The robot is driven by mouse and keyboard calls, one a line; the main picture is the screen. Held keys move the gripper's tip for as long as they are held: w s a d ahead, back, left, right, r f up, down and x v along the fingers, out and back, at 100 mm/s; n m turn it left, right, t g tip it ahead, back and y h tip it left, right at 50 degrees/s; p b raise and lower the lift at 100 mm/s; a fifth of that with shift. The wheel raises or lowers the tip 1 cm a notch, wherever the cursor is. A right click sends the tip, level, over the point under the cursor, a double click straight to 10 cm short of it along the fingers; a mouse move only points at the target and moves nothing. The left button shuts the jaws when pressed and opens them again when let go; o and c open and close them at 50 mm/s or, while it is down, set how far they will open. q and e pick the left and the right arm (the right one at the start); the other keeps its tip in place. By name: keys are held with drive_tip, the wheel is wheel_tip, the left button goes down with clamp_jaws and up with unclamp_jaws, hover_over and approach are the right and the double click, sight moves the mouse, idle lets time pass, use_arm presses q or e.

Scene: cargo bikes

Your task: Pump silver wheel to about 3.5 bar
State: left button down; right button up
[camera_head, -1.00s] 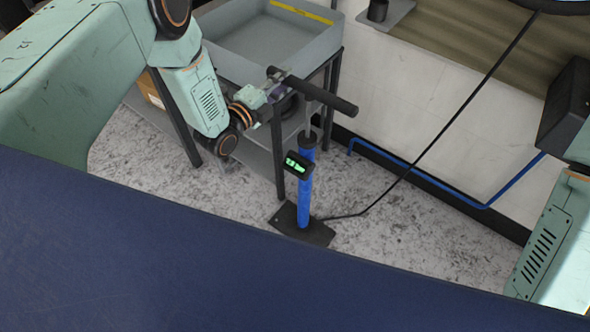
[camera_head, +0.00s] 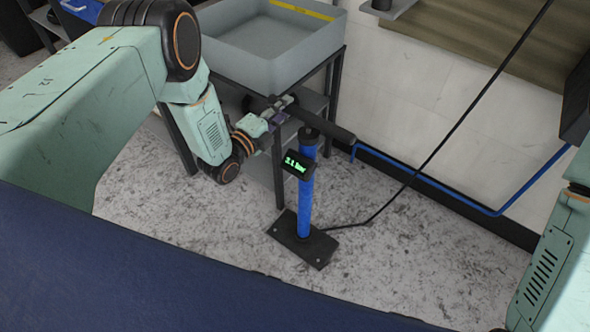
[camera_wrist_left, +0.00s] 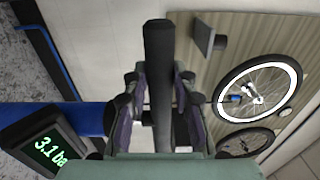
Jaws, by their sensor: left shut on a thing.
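The floor pump (camera_head: 305,205) stands upright on the floor, with a blue barrel and black base. Its black handle (camera_head: 325,128) is low, close to the top of the barrel. My left gripper (camera_head: 280,106) is shut on the handle's left part; the handle (camera_wrist_left: 158,50) shows between its fingers in the left wrist view. The pump's display (camera_head: 297,162) reads about 3.1 bar; it is clearer in the left wrist view (camera_wrist_left: 48,148). There, a wheel with a bright silvery rim (camera_wrist_left: 222,98) shows against a panel. My right gripper is out of view.
A black hose (camera_head: 425,165) runs from the pump base up to the top right. A grey tray table (camera_head: 262,72) stands behind the pump. A blue pipe (camera_head: 440,186) follows the wall. A second wheel (camera_wrist_left: 246,143) shows in the left wrist view.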

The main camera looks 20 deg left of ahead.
use_arm(q)
wheel_tip(320, 180, up, 26)
drive_tip(key=p, duration=2.2)
